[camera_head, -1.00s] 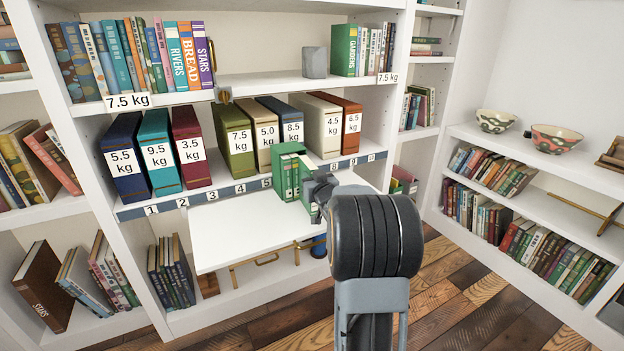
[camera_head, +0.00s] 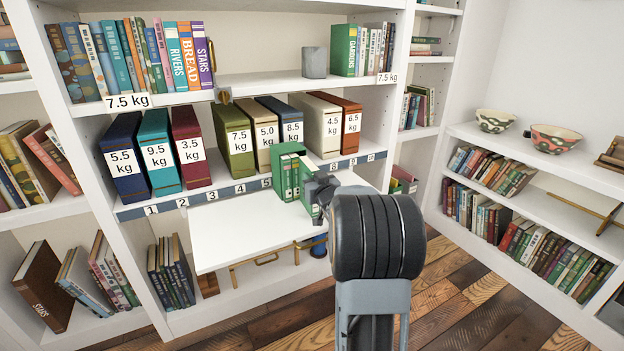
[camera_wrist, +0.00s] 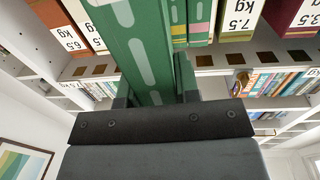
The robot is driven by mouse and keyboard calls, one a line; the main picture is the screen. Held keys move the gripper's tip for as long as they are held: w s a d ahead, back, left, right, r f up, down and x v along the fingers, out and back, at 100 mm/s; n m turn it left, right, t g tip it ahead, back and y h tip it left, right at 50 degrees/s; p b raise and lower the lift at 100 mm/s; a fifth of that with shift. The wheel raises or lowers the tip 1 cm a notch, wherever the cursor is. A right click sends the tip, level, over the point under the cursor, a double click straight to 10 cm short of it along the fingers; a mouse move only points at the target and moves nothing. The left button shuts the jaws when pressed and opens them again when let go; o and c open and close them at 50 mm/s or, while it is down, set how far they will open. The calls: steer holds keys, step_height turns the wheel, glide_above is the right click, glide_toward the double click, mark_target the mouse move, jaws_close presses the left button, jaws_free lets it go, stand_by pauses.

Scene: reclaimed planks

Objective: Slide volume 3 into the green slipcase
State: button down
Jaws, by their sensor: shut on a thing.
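The green slipcase (camera_head: 290,149) stands on the pull-out white board (camera_head: 250,230) in front of the labelled boxes, with green volumes in it. My gripper (camera_head: 321,190) is shut on a green volume, taken to be volume 3 (camera_head: 307,192), upright at the right side of the slipcase's front. In the wrist view the held volume (camera_wrist: 140,45) is between the fingers of my gripper (camera_wrist: 155,88), and green volumes with yellow and pink marks show just behind it. The number on the held volume is not readable. I cannot tell whether its far edge is inside the slipcase.
Weight-labelled boxes stand behind on the numbered shelf, including an olive box (camera_head: 236,140) and a cream box (camera_head: 320,125). The board's left part is clear. A grey cup (camera_head: 314,62) and books are on the shelf above.

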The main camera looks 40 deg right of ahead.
steer(key=shift+s+d+n+y+p, duration=0.15)
steer(key=shift+n+y+p, duration=0.35)
steer(key=shift+y+p, duration=0.3)
stand_by(0.4)
steer(key=shift+d, duration=0.2)
steer(key=shift+w, duration=0.55)
stand_by(0.7)
steer(key=c, duration=0.8)
jaws_free()
steer(key=shift+d, duration=0.1)
steer(key=shift+s+a+p, duration=0.3)
steer(key=shift+s+p, duration=0.2)
steer(key=shift+s, duration=1.8)
steer(key=shift+s+a+p, duration=0.35)
steer(key=shift+s+p, duration=0.2)
steer(key=shift+s, duration=1.7)
steer(key=shift+s+a+p, duration=0.3)
steer(key=shift+s+p, duration=0.2)
steer(key=shift+s, duration=1.8)
